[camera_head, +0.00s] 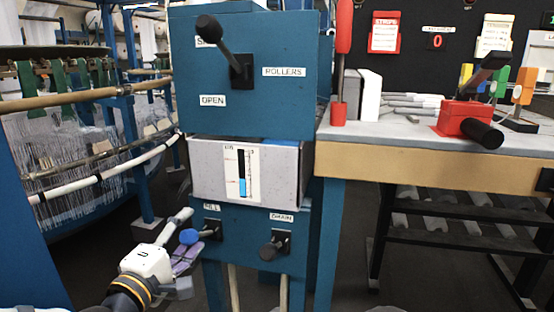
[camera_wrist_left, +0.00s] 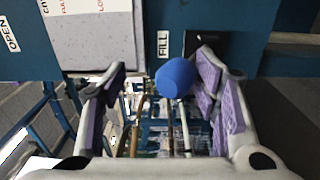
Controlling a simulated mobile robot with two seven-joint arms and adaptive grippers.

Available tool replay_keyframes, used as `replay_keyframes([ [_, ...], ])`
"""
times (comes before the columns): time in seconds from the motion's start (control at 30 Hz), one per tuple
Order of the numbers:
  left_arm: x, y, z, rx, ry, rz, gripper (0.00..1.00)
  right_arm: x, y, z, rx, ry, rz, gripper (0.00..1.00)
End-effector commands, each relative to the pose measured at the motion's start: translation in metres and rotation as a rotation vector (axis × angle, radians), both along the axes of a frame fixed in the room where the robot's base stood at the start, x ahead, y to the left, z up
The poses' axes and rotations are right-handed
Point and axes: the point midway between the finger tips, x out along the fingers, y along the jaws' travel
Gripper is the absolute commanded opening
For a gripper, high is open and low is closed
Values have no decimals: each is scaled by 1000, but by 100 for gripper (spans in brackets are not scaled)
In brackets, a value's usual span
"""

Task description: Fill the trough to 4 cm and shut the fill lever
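The trough (camera_head: 207,172) is a pale grey box set in the blue machine. Its white gauge (camera_head: 229,160) shows a blue column in the lower part; the scale marks are too small to read. The fill lever (camera_head: 213,228) has a black mount and a round blue knob, under the FILL label. The knob (camera_wrist_left: 176,77) also shows in the left wrist view. My left gripper (camera_head: 185,239) is open around the knob, which sits between its purple-padded fingers, nearer the right one in the wrist view. Whether a pad touches it I cannot tell. My right gripper is not in view.
The black drain lever (camera_head: 275,245) is just right of the fill lever. The rollers lever (camera_head: 222,45) is on the panel above. A workbench (camera_head: 400,152) with a red clamp-like tool (camera_head: 466,117) stands at right. Loom bars (camera_head: 90,180) and threads are at left.

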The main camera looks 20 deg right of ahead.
Motion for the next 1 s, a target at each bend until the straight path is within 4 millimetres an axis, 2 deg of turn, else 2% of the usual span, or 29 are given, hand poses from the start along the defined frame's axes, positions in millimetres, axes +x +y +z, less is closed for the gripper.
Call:
replay_keyframes([
  [0.27, -6, 5, 4, -2, -4, 1, 50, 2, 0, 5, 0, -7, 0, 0],
  [0.5, -44, 34, 6, -1, -2, 2, 50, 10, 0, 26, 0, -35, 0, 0],
  [0.63, -60, 45, 3, -1, -1, 2, 50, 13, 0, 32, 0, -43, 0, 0],
  [1.0, -65, 48, -1, 1, 3, 1, 50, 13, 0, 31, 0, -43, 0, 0],
])
